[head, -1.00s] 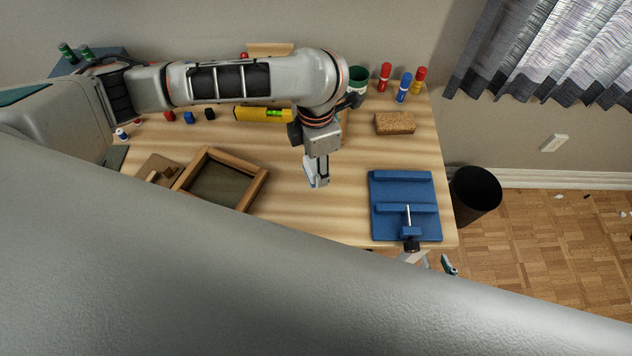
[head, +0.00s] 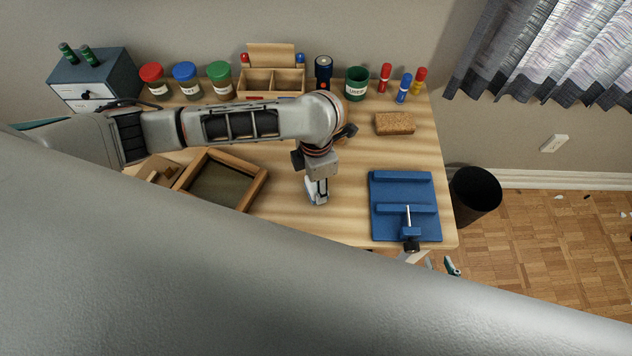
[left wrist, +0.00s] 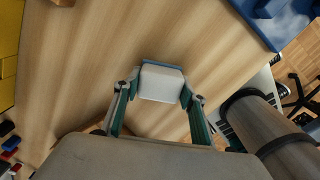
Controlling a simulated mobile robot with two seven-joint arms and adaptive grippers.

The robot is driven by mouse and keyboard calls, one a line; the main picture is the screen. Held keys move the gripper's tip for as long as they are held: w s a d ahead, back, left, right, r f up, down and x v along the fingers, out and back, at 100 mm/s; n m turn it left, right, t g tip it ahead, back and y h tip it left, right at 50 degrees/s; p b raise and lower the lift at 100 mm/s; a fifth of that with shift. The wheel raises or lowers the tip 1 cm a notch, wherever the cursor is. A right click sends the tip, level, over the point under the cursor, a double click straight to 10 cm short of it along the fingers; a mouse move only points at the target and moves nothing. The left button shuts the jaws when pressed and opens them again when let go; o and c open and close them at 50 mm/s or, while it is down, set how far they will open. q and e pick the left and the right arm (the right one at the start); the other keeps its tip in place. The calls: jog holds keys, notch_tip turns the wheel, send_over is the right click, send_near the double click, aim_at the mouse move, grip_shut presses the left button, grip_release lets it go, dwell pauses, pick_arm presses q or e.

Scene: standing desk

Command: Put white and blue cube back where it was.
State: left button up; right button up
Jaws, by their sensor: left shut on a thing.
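The white and blue cube (left wrist: 161,84) is between the fingers of my left gripper (left wrist: 160,92) in the left wrist view. Its white face is toward the camera and a blue edge shows along its far side. In the head view my left gripper (head: 317,198) points down over the bare middle of the desk, shut on the cube, which is mostly hidden there. I cannot tell whether the cube touches the desk. What appears to be part of my right gripper (head: 441,265) shows just past the desk's front edge, mostly hidden by my own body.
A wooden frame tray (head: 255,187) lies left of the left gripper, and a blue vise plate (head: 403,222) lies right. A cork block (head: 395,123), green cup (head: 356,84) and jars (head: 187,80) stand behind. The desk between tray and plate is clear.

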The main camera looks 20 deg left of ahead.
pick_arm(q)
jog(key=o, duration=1)
jog(key=shift+f, duration=0.1)
notch_tip(320, 180, up, 11)
jog(key=shift+f, duration=0.1)
jog(key=shift+r, duration=0.75)
